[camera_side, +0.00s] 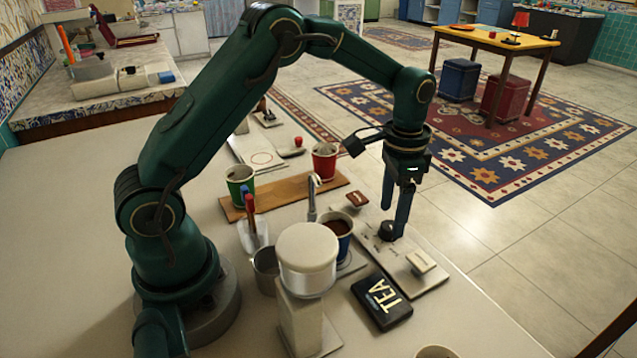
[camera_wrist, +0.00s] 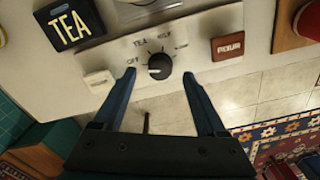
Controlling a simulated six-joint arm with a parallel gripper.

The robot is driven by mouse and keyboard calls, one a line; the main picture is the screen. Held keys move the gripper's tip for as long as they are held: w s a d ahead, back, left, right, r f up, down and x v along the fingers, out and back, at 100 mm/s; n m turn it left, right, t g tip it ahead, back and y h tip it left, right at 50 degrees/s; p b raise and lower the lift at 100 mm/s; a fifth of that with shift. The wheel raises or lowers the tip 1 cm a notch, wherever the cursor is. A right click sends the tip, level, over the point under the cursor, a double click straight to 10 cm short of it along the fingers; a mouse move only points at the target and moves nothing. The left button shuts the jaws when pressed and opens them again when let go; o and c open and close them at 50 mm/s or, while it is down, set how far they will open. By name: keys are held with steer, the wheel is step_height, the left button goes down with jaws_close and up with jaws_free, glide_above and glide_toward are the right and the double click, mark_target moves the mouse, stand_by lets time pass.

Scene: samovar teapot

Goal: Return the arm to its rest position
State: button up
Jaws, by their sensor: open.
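My gripper (camera_side: 392,222) is open, its two dark blue fingers pointing down at the dial panel on the counter's right side. In the wrist view, the fingertips (camera_wrist: 159,77) stand apart on either side of a round black knob (camera_wrist: 159,66), with nothing held between them. Whether the fingertips touch the knob is unclear. My arm reaches across the counter from its base at the left.
A red button block (camera_wrist: 228,46) and a cream block (camera_side: 421,262) flank the knob. A black TEA box (camera_side: 382,302), a blue cup (camera_side: 338,229) and a white-lidded dispenser (camera_side: 307,250) stand nearby. Red (camera_side: 324,163) and green (camera_side: 240,184) cups are behind. The counter's edge lies right of the panel.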

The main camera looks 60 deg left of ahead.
step_height(320, 180, down, 2)
steer(key=shift+f, duration=0.25)
steer(key=m, duration=0.4)
steer(key=shift+m, duration=0.3)
steer(key=m, duration=0.4)
steer(key=shift+m, duration=0.4)
steer(key=shift+r+m, duration=0.3)
steer(key=shift+m, duration=0.1)
step_height(320, 180, up, 9)
steer(key=t, duration=0.1)
steer(key=s+d+r+n+t, duration=0.1)
steer(key=s+r+n+t, duration=0.3)
steer(key=s, duration=0.9)
steer(key=shift+s+r+n, duration=0.15)
steer(key=shift+r+n, duration=1.35)
steer(key=shift+r, duration=1)
